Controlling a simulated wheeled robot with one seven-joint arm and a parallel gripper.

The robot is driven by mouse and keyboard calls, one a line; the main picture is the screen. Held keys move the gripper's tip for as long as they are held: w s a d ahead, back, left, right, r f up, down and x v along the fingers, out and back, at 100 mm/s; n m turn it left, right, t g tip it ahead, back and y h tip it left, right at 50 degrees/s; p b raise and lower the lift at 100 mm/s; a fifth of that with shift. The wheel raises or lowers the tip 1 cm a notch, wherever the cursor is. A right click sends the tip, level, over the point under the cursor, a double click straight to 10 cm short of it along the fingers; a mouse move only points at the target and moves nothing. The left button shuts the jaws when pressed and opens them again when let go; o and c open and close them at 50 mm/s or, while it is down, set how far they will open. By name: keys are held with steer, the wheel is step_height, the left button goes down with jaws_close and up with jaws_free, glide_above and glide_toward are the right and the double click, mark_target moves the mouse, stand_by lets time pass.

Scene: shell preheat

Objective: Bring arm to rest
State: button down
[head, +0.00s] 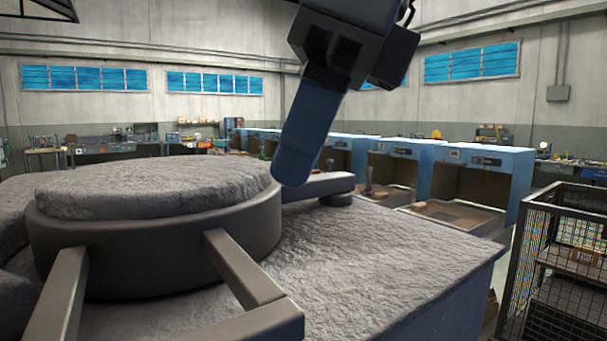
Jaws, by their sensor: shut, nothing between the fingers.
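My gripper (291,170) hangs from the top centre of the head view, with a dark body and blue fingers pointing down and slightly left. The fingers are shut and hold nothing. Their tips show in front of the right edge of a round dark vessel (150,245) filled with a rough grey mass. I cannot tell from this one view whether the tips touch its rim or stay apart from it.
The vessel stands on a rough grey work surface (370,270), with dark bars in front and an arm-like bar (310,187) at its right. Blue booths (480,165) line the back right. A wire mesh cage (560,260) stands at the right edge. The surface's right part is clear.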

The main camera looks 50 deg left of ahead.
steer(key=d+r, duration=0.3)
steer(key=r, duration=0.4)
steer(key=shift+w, duration=0.3)
